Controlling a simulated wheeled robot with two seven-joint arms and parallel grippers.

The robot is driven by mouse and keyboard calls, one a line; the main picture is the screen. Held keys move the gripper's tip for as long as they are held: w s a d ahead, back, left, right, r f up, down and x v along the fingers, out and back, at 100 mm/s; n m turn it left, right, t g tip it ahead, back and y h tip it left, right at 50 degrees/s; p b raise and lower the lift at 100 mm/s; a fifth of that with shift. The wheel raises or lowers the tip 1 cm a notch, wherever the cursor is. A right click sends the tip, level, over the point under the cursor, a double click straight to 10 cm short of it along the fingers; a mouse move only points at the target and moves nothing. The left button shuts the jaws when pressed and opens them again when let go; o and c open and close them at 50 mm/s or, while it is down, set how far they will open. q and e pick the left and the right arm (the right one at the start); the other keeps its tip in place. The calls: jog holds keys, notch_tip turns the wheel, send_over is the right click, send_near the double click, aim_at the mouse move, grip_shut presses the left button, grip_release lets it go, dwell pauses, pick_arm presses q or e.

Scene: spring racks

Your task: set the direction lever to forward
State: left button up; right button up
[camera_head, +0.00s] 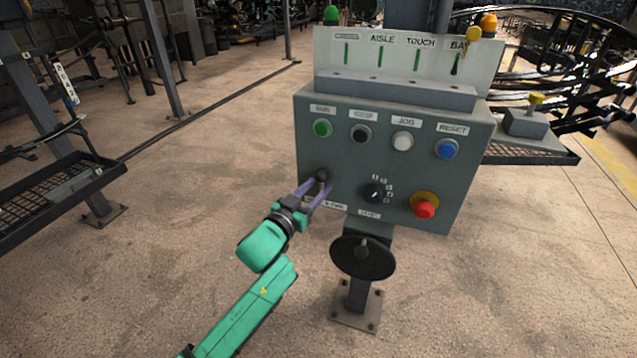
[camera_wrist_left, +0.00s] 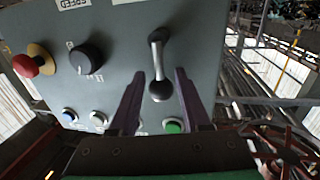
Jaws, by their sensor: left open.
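The direction lever (camera_head: 322,174) is on the left of the green-grey control box; its dark round knob shows in the head view. In the left wrist view, turned upside down, the lever (camera_wrist_left: 157,62) has a grey shaft with a dark rounded piece at each end. My left gripper (camera_head: 317,187) is open at the lever, its purple fingers pointing at the panel. In the left wrist view the left gripper (camera_wrist_left: 160,76) has one finger on each side of the lever's lower-pictured end. I cannot tell whether either finger touches it. My right gripper is out of view.
The control box (camera_head: 290,120) carries a row of coloured buttons, a rotary knob (camera_head: 375,193) and a red emergency button (camera_head: 425,209). A black handwheel (camera_head: 363,256) sits below on the post. A rack (camera_head: 60,195) stands at left. The floor between is clear.

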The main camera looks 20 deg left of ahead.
pick_arm(q)
jog(key=shift+w+d, duration=0.25)
jog(key=shift+w, duration=0.4)
grip_shut()
jog(key=shift+r, duration=0.35)
dwell(0.6)
